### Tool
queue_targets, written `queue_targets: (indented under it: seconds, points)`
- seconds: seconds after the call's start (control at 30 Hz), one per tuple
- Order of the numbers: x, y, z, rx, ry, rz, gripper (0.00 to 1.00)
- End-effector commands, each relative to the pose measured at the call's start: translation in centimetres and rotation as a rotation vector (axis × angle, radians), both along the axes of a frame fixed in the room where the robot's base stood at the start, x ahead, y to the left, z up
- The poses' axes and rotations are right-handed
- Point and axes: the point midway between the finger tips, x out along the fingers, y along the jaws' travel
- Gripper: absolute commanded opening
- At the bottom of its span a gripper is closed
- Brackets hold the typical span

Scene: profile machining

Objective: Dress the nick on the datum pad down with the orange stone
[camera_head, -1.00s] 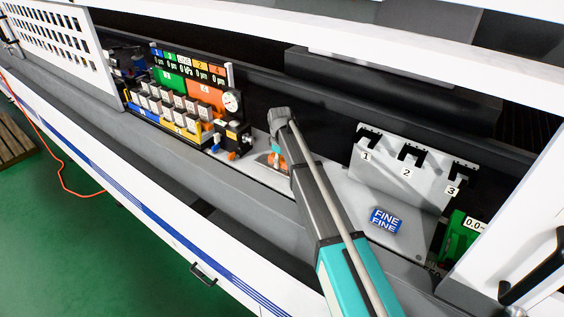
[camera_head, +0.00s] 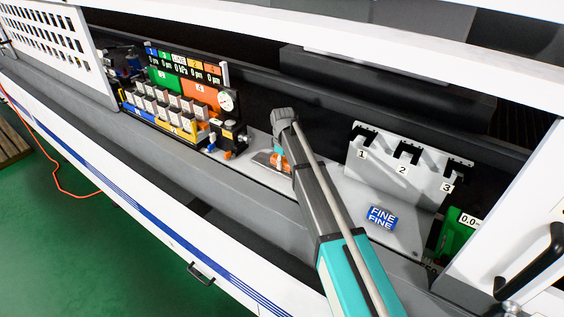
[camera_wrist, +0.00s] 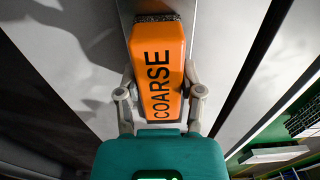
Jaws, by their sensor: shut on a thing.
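The orange stone, marked COARSE, (camera_wrist: 157,62) is between the two fingers of my gripper (camera_wrist: 160,92) in the wrist view, and the gripper is shut on it. In the head view the orange stone (camera_head: 274,161) shows only in part, low over the grey plate and half hidden by my arm. Whether its underside touches the plate is not clear. The datum pad and its nick cannot be made out.
A blue block marked FINE (camera_head: 382,218) lies on the plate to the right. Behind it stands a grey rack (camera_head: 395,170) with slots numbered 1 to 3. A fixture with several grey blocks (camera_head: 172,101) and displays stands left. A green block (camera_head: 456,235) is far right.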

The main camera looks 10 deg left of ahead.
Motion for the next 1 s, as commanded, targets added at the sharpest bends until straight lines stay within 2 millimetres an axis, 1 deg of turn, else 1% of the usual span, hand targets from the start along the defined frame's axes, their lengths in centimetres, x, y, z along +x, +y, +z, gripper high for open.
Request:
queue_targets:
  seconds: [0.27,0.7,1.0]
  points:
    - [-0.1,-0.2,0.0,0.000,0.000,0.000,0.05]
    - [-1.1,-2.5,-0.4,0.000,0.000,0.000,0.05]
    - [-1.1,-2.9,-0.4,-0.002,0.001,0.000,0.05]
